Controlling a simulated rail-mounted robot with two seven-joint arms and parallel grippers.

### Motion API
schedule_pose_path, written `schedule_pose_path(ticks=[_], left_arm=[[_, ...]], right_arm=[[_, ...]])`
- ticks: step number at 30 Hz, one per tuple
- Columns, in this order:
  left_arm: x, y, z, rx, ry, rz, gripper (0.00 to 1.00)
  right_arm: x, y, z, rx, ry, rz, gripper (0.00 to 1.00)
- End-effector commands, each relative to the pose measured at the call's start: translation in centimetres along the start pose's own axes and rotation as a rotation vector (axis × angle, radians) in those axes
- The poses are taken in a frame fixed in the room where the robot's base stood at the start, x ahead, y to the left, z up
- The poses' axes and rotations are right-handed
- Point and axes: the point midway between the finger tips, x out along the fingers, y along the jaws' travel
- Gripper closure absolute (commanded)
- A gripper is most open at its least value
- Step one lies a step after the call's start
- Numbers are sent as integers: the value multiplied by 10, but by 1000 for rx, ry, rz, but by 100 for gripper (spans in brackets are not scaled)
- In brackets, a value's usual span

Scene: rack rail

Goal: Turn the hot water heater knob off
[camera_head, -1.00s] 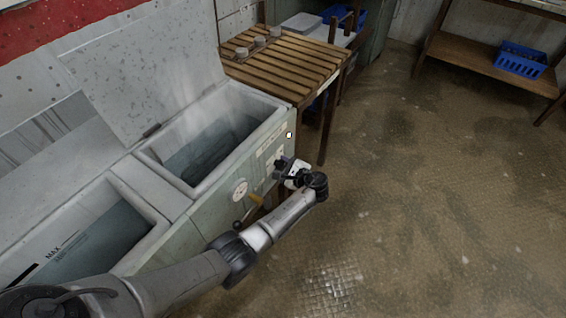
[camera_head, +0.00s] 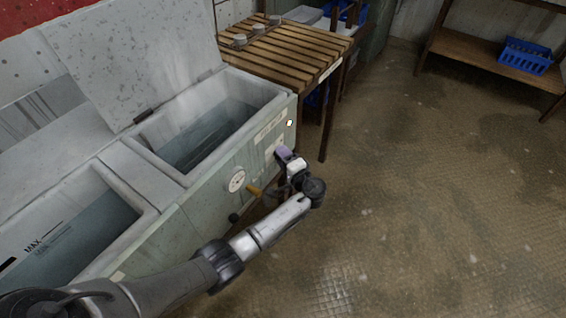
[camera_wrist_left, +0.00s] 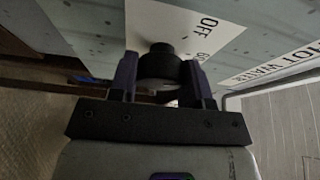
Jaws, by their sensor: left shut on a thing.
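The black heater knob (camera_wrist_left: 160,62) sticks out of the pale front panel, over a white label with "OFF" and "60" printed on it. My left gripper (camera_wrist_left: 160,70) is shut on this knob, with one dark finger on each side of it. In the head view my left gripper (camera_head: 285,158) is at the right end of the grey-green heater tank front (camera_head: 205,205). The knob is hidden behind the gripper there. My right gripper is not in view.
A round white dial (camera_head: 237,181), a yellow-brown lever (camera_head: 254,191) and a small lit lamp (camera_head: 290,122) are on the same panel. A slatted wooden table (camera_head: 285,50) stands behind the tank. The floor (camera_head: 430,190) to the right is clear.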

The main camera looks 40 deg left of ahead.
Motion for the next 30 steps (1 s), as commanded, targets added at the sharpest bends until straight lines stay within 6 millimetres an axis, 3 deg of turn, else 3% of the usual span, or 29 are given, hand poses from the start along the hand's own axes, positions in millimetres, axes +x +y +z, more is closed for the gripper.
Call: schedule_pose_path(ticks=[1,3,15,30], left_arm=[[0,7,0,-41,0,-19,80],[0,7,0,-97,-1,-42,80],[0,5,0,-345,-1,-144,80],[0,0,0,-443,-2,-184,80]], right_arm=[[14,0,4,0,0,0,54],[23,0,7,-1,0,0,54],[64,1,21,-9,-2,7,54],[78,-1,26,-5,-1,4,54]])
